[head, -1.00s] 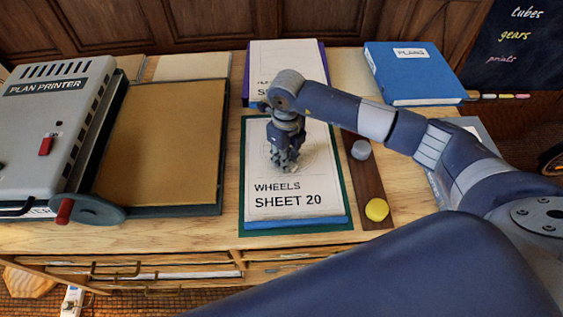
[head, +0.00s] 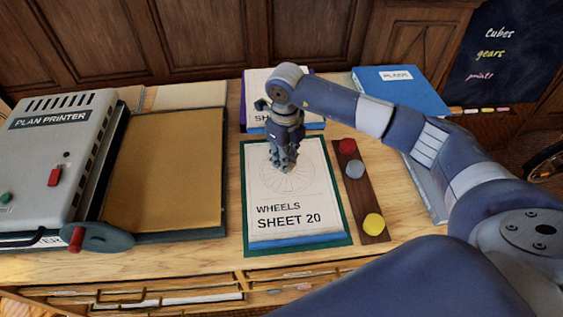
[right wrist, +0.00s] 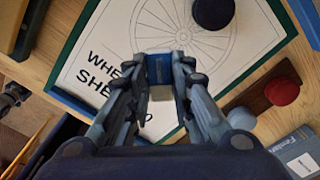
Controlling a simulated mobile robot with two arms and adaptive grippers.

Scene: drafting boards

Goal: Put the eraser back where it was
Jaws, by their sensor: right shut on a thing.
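My right gripper (head: 283,167) is over the upper part of the white sheet marked WHEELS SHEET 20 (head: 325,205), by its wheel drawing. In the right wrist view its fingers (right wrist: 160,82) are shut on a small block with a blue sleeve and a pale end, which looks like the eraser (right wrist: 160,70). The block is hidden among the fingers in the head view. I cannot tell how high it is above the sheet. A dark round object (right wrist: 213,12) shows on the wheel drawing in the wrist view. My left gripper is not in view.
Right of the sheet, a dark wooden strip (head: 364,195) bears red (head: 347,146), grey (head: 355,169) and yellow (head: 373,223) round pieces. The plan printer (head: 60,150) and a brown board (head: 165,170) stand left. A blue binder (head: 410,92) lies at the back right.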

